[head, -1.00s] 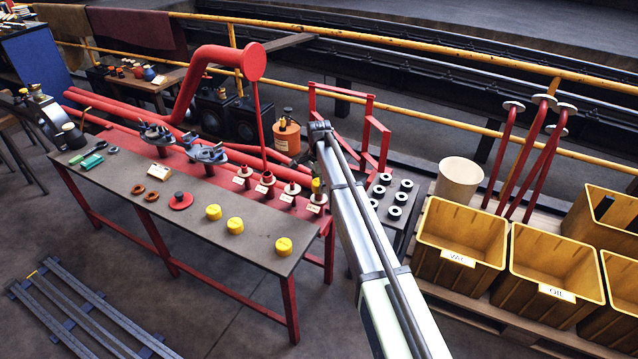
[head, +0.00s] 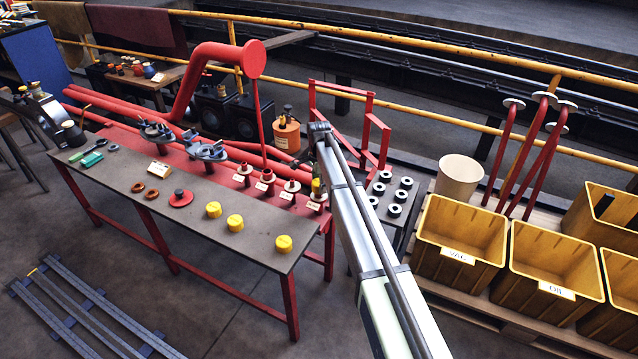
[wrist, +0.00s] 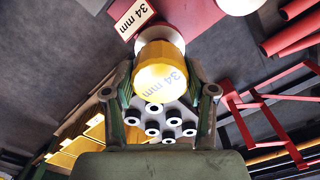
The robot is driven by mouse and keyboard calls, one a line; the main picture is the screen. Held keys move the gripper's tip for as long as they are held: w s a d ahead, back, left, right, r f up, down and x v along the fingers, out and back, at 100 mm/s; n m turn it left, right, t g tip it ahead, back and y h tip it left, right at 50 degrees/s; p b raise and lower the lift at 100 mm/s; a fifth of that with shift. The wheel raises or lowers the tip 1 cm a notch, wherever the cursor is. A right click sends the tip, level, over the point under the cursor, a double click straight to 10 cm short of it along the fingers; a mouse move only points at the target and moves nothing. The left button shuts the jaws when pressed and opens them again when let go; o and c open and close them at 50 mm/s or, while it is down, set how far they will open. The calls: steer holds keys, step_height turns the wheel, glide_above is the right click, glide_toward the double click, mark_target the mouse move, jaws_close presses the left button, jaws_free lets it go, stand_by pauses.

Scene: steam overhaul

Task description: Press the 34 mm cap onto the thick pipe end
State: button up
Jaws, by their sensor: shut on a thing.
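The yellow cap marked 34 mm (wrist: 160,75) is between the fingers of my gripper (wrist: 166,92), which is shut on it. Just beyond the cap, in line with it, is a pale round pipe end (wrist: 158,38), mostly covered by the cap. I cannot tell how far the cap sits on it. A 34 mm label plate (wrist: 136,18) lies beside that pipe end. In the head view the labelled pipe stub (head: 316,203) stands at the right end of the row on the bench, under my arm's end, and my arm partly hides the cap and fingers.
Three more labelled stubs, one of them here (head: 266,182), stand to the left. Loose yellow caps (head: 235,223) lie along the front of the bench (head: 190,228). A stand with several black rings (head: 393,211) is at the right, near yellow bins (head: 459,246). A red frame (head: 342,92) rises behind.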

steer(key=shift+f, duration=1.2)
stand_by(0.8)
steer(key=o, duration=1.1)
steer(key=shift+c, duration=0.2)
steer(key=shift+c, duration=0.4)
steer(key=shift+r, duration=0.15)
steer(key=shift+r+p, duration=1.85)
steer(key=shift+r, duration=1.55)
jaws_close()
